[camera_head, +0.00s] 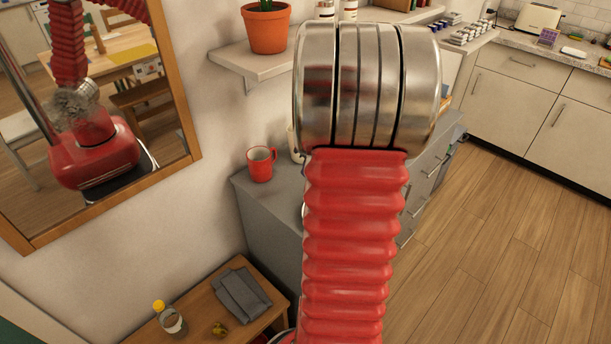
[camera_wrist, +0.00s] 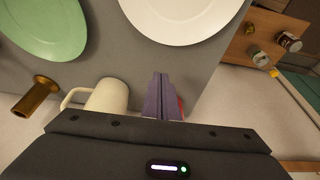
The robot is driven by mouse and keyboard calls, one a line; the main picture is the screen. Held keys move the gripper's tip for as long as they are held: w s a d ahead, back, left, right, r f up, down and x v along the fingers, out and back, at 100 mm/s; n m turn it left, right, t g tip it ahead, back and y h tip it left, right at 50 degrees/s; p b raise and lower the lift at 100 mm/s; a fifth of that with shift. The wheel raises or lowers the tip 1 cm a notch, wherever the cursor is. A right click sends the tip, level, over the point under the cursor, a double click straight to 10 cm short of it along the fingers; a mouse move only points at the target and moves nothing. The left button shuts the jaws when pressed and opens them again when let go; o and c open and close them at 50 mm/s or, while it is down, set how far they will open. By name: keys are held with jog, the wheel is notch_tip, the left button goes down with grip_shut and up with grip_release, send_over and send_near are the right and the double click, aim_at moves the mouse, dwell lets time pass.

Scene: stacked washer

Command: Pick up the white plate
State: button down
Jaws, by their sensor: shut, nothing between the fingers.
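The white plate (camera_wrist: 185,15) lies on the grey cabinet top in the wrist view, at the top middle and cut off by the picture's edge. My gripper (camera_wrist: 163,80) is shut and empty, its fingertips a little short of the plate's near rim in the picture. I cannot tell the height between them. In the head view my red arm covers the gripper and most or all of the plate.
A green plate (camera_wrist: 45,25), a cream mug (camera_wrist: 107,95) and a brass object (camera_wrist: 38,95) are left of my fingers. A red mug (camera_head: 261,164) stands on the grey cabinet (camera_head: 262,205). A shelf (camera_head: 255,65) with a potted plant (camera_head: 267,28) hangs above.

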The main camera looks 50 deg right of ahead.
jog(key=v, duration=0.3)
jog(key=shift+s+r, duration=0.1)
jog(key=shift+r, duration=0.2)
jog(key=c, duration=2.3)
grip_release()
jog(key=shift+a+r, duration=0.1)
jog(key=shift+a, duration=0.15)
jog(key=o, duration=0.4)
jog(key=w+a+r, duration=0.1)
jog(key=a, duration=0.2)
jog(key=w+a+r, duration=0.1)
jog(key=a, duration=0.3)
jog(key=w+a+r, duration=0.1)
jog(key=a+r, duration=0.1)
jog(key=a, duration=0.1)
jog(key=shift+w+a+r, duration=0.15)
jog(key=shift+n+t, duration=0.6)
jog(key=shift+t, duration=0.3)
jog(key=s+a+r, duration=0.1)
jog(key=s+a, duration=0.2)
jog(key=a, duration=0.7)
jog(key=s+a+r, duration=0.2)
jog(key=s+a, duration=0.1)
jog(key=a, duration=0.6)
jog(key=s+a+r, duration=0.2)
jog(key=s+a, duration=0.1)
jog(key=a, duration=0.7)
jog(key=shift+s+a, duration=0.35)
